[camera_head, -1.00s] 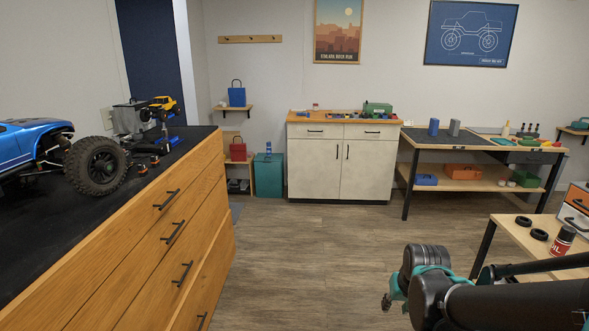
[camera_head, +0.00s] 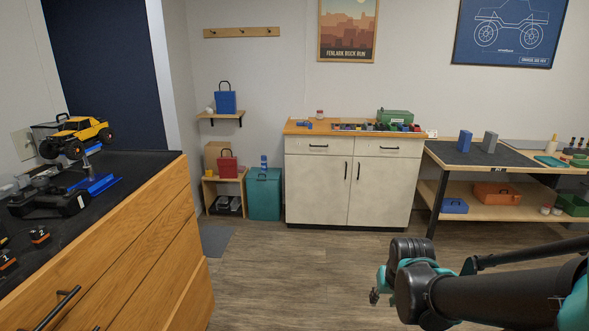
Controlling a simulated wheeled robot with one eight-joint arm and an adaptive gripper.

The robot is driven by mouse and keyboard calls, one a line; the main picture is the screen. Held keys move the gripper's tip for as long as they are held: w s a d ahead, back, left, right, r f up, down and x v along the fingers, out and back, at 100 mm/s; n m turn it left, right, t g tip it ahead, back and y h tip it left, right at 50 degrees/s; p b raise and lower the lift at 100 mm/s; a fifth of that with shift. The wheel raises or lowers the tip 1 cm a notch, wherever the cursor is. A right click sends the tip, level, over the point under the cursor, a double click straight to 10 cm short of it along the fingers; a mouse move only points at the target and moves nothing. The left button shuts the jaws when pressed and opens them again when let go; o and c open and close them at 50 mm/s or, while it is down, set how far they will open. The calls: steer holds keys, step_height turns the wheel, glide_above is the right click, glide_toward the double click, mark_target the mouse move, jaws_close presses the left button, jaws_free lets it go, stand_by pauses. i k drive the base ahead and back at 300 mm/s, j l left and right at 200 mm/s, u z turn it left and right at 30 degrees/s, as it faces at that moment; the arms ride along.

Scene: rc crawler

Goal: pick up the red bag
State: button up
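The red bag (camera_head: 228,164) is a small upright bag with a dark loop handle. It stands on top of a low wooden shelf unit (camera_head: 210,184) by the back wall, left of the teal bin. A blue bag (camera_head: 226,99) of similar shape stands on the wall shelf above it. My gripper (camera_head: 376,296) shows at the lower right, in front of the white cabinet and far from the red bag. It is small and partly hidden by my arm, so its opening cannot be made out.
A wooden drawer bench (camera_head: 150,250) with a yellow truck (camera_head: 77,137) fills the left. A teal bin (camera_head: 264,194) stands right of the shelf unit, then a white cabinet (camera_head: 320,188). A dark-topped workbench (camera_head: 470,155) is at right. The middle floor (camera_head: 290,285) is clear.

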mark_target(227, 167)
steer(key=i+u, duration=0.1)
steer(key=i, duration=0.85)
steer(key=i+l+u, duration=0.1)
steer(key=i, duration=0.85)
steer(key=i+j+u, duration=0.1)
steer(key=i+u, duration=0.2)
steer(key=i, duration=0.35)
steer(key=i+l+u, duration=0.1)
steer(key=i+u, duration=0.2)
steer(key=i, duration=0.35)
steer(key=i+l+u, duration=0.35)
steer(key=i, duration=0.3)
steer(key=i+j, duration=0.1)
steer(key=i, duration=0.35)
steer(key=i+j, duration=0.1)
steer(key=i, duration=0.4)
steer(key=u, duration=0.05)
